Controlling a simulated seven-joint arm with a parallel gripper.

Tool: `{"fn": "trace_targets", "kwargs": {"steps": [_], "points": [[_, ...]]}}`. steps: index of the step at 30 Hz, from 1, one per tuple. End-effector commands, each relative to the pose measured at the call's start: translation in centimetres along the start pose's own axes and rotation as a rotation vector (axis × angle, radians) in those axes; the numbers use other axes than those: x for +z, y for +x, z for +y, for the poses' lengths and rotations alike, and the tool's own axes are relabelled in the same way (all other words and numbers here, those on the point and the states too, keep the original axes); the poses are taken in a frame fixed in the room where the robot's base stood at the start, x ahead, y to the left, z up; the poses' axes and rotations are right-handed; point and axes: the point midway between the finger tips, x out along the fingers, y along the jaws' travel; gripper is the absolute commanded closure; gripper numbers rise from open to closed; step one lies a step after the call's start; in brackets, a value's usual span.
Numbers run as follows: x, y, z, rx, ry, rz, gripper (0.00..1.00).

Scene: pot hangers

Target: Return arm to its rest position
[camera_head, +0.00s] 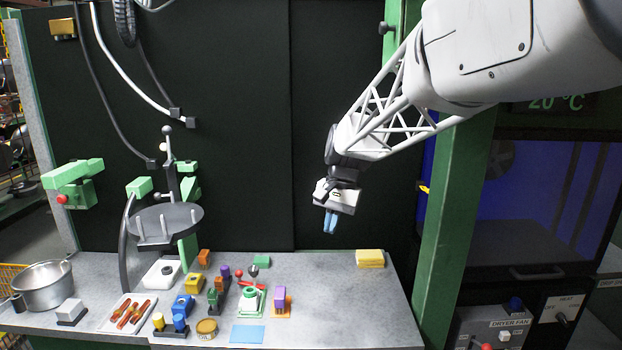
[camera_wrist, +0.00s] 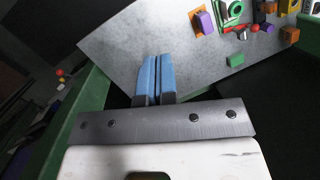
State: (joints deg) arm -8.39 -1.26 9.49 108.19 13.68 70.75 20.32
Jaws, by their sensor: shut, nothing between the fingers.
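My gripper (camera_head: 330,222) hangs in the air above the right part of the grey worktop (camera_head: 335,300), pointing down, in front of the black back panel. Its blue fingers are together with nothing between them. In the wrist view the shut fingers (camera_wrist: 154,75) show at the middle, with the tilted grey worktop (camera_wrist: 115,50) beyond them. My arm reaches in from the upper right of the head view. Nothing touches the gripper.
A yellow block (camera_head: 370,258) lies on the worktop to the gripper's lower right. Several coloured blocks, a metal pot (camera_head: 43,285) and a round grey stand (camera_head: 165,224) are to the left. A green post (camera_head: 455,220) stands close on the right. The worktop's right front is clear.

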Motion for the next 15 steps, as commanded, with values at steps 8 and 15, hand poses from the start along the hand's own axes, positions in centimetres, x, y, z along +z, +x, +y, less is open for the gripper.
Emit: {"fn": "trace_targets", "kwargs": {"steps": [8, 15], "points": [[5.2, -0.9, 4.9, 0.013, -0.05, 0.078, 1.0], [9.6, -0.9, 8.9, 0.031, -0.095, 0.143, 1.0]]}}
